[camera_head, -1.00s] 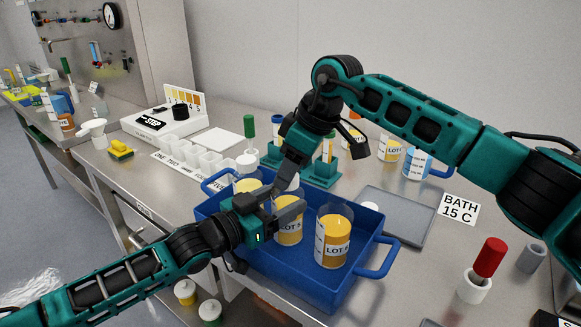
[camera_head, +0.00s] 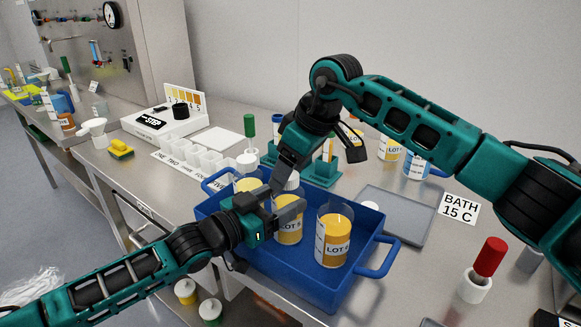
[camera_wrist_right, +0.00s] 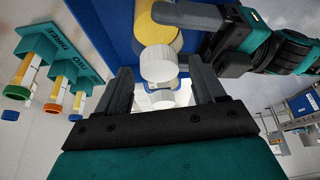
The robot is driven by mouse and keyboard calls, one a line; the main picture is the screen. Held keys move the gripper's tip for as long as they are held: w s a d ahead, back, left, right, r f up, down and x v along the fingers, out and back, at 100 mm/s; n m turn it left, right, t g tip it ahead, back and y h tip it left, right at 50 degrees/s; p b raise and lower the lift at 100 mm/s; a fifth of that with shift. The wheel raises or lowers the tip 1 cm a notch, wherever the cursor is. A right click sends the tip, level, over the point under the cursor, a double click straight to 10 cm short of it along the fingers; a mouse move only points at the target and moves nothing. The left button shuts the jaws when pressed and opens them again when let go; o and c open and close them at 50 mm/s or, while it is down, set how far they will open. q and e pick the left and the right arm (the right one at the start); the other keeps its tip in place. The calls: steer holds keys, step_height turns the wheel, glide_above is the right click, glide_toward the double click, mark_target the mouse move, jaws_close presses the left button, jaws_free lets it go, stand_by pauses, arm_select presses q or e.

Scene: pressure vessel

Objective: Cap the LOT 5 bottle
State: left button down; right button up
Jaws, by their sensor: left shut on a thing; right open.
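The middle bottle (camera_head: 288,231) stands upright in the blue tray (camera_head: 312,287), with yellow contents and a label that seems to read LOT 5. My left gripper (camera_head: 287,212) is shut on it near its top. A white cap (camera_head: 293,181) sits on its mouth; how tightly it is seated I cannot tell. My right gripper (camera_head: 276,183) is open, pointing down just left of the cap. In the right wrist view the white cap (camera_wrist_right: 158,65) lies just ahead of the open fingers, with the left gripper's finger beside the bottle.
The tray also holds a front bottle (camera_head: 334,240) without a visible cap and a back bottle (camera_head: 247,184) with a white cap. A green rack (camera_head: 322,172) stands behind. A grey flat tray (camera_head: 400,215) lies to the right, near the BATH 15 C sign (camera_head: 459,208).

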steer(key=shift+r, duration=2.25)
steer(key=shift+c, duration=0.3)
